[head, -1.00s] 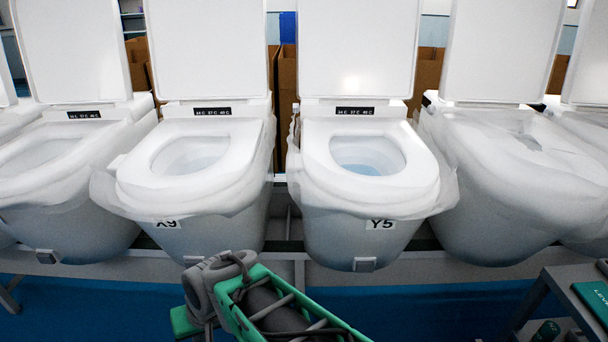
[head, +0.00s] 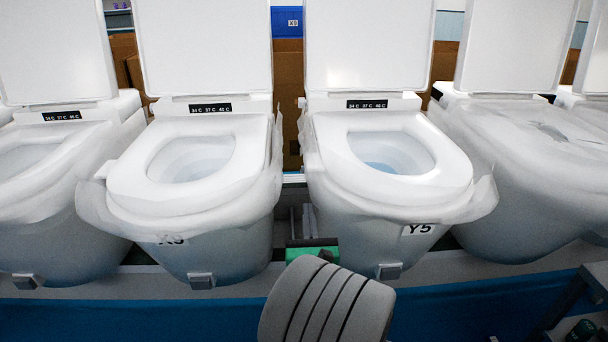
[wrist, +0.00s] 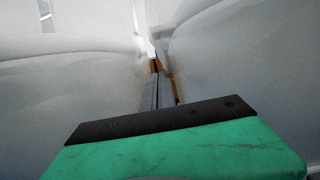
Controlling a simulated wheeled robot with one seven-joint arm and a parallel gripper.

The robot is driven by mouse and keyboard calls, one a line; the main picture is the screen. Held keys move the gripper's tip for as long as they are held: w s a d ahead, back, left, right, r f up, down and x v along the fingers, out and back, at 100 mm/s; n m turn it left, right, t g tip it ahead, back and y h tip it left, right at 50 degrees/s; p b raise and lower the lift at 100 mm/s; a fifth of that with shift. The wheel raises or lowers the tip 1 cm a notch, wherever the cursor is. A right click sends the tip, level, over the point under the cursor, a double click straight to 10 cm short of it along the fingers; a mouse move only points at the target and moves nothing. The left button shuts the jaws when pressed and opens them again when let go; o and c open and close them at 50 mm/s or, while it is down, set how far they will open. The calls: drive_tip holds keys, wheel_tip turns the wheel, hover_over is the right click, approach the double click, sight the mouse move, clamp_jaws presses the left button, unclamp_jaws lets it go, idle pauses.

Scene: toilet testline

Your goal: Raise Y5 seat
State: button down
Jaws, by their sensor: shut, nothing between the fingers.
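The Y5 toilet stands right of centre in the head view, with its label (head: 418,229) on the front of the bowl. Its white seat ring (head: 446,169) lies flat on the bowl, and its lid (head: 368,45) stands upright behind. Thin clear wrap hangs around the rim. My gripper (head: 305,218) is low in the gap between the X9 and Y5 bowls, left of the Y5 seat and below its level. In the wrist view its narrow grey fingers (wrist: 150,92) are together and empty, pointing into the gap. Pale bowl sides fill both sides there.
The X9 toilet (head: 228,242) is close on the left, with its lid up and seat down. A wrapped toilet (head: 520,215) stands to the right. Cardboard (head: 289,75) is behind the gap. A dark side table (head: 570,300) is at lower right.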

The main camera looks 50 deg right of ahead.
drive_tip(key=w+d+r+p, duration=0.4)
drive_tip(key=d+r+p, duration=0.1)
drive_tip(key=shift+w+d+r, duration=0.2)
drive_tip(key=shift+w+r, duration=0.15)
drive_tip(key=shift+r, duration=0.05)
drive_tip(key=shift+r, duration=0.1)
